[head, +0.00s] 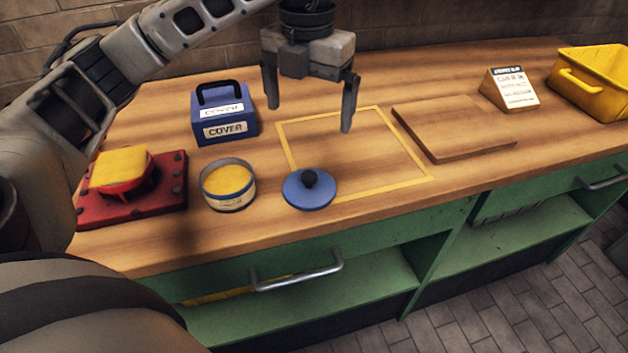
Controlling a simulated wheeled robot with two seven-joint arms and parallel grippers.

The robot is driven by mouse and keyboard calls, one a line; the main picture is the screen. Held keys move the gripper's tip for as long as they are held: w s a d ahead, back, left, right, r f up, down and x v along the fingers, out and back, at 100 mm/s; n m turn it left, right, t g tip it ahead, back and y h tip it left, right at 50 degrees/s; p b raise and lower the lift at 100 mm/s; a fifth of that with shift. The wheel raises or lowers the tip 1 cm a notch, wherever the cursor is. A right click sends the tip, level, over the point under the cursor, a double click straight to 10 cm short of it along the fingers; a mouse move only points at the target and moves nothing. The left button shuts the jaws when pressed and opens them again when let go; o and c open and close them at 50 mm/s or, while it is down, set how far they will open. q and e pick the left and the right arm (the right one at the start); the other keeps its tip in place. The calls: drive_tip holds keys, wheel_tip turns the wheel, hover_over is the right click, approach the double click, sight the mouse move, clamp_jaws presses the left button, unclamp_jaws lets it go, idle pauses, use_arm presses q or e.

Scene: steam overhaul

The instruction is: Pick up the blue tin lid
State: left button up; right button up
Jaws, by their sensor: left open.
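The blue tin lid (309,196) is a round disc with a black knob on top. It lies on the wooden bench near its front edge, overlapping the lower left corner of a yellow outlined square. A round tin (228,187) with a blue band and yellow contents stands open to the left of the lid. My left gripper (309,112) points down above the bench, behind and above the lid. Its two fingers are spread with nothing between them. My right gripper is not in view.
A blue box marked COVER (224,117) stands behind the tin. A red block with a yellow pad (122,170) is at left. A wooden board (452,130), a small sign (510,88) and a yellow bin (592,82) are to the right. The outlined square (395,143) is mostly bare.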

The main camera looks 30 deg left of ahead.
sight(309, 175)
use_arm(q)
wheel_tip(309, 175, down, 15)
drive_tip(key=shift+f+p, duration=0.1)
drive_tip(key=shift+p, duration=0.55)
drive_tip(key=shift+s, duration=0.1)
drive_tip(key=c, duration=0.7)
